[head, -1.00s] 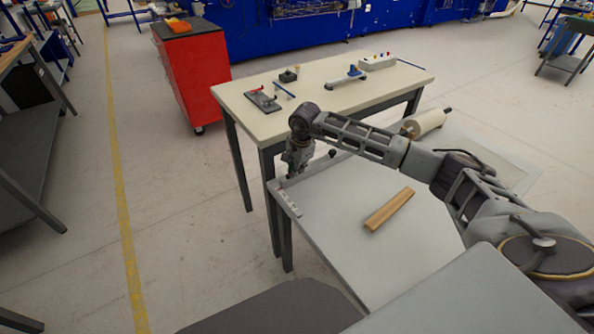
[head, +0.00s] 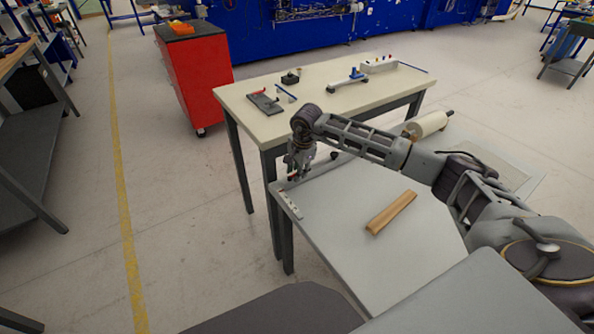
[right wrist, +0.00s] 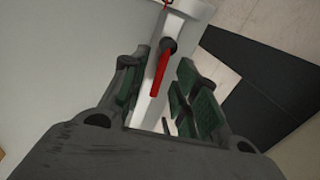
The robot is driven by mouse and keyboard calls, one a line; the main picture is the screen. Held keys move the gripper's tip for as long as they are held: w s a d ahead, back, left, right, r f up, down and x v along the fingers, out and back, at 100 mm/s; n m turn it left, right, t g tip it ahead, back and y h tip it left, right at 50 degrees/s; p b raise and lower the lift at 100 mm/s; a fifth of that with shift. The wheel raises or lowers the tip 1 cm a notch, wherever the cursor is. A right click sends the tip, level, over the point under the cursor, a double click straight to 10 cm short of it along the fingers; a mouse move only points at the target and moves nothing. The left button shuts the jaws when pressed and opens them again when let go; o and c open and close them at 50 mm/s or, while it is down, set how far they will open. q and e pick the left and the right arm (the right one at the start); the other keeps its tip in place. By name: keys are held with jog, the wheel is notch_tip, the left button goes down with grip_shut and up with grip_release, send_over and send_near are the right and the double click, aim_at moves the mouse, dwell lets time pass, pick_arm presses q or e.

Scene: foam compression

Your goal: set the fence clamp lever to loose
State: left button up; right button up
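The fence clamp lever is a red handle (right wrist: 159,72) on a dark round pivot (right wrist: 168,46), on a pale fence (right wrist: 178,20) in the right wrist view. It lies between the green-padded fingers of my right gripper (right wrist: 162,92), with gaps on both sides. The gripper is open. In the head view my right gripper (head: 296,172) points down at the far left corner of the grey table, by the fence strip (head: 288,204). The lever is too small there to read its setting. My left gripper is not in view.
A wooden strip (head: 391,212) lies on the grey table (head: 350,255). Behind stands a cream bench (head: 340,97) with small fixtures and a blue-and-white tool (head: 349,79). A pale roll (head: 428,124) lies to the right. A red cabinet (head: 197,85) stands at the back left.

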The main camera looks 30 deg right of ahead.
notch_tip(320, 180, up, 12)
jog(key=s, duration=0.2)
jog(key=shift+d+f, duration=0.15)
dwell(0.4)
jog(key=shift+s, duration=0.15)
dwell(0.4)
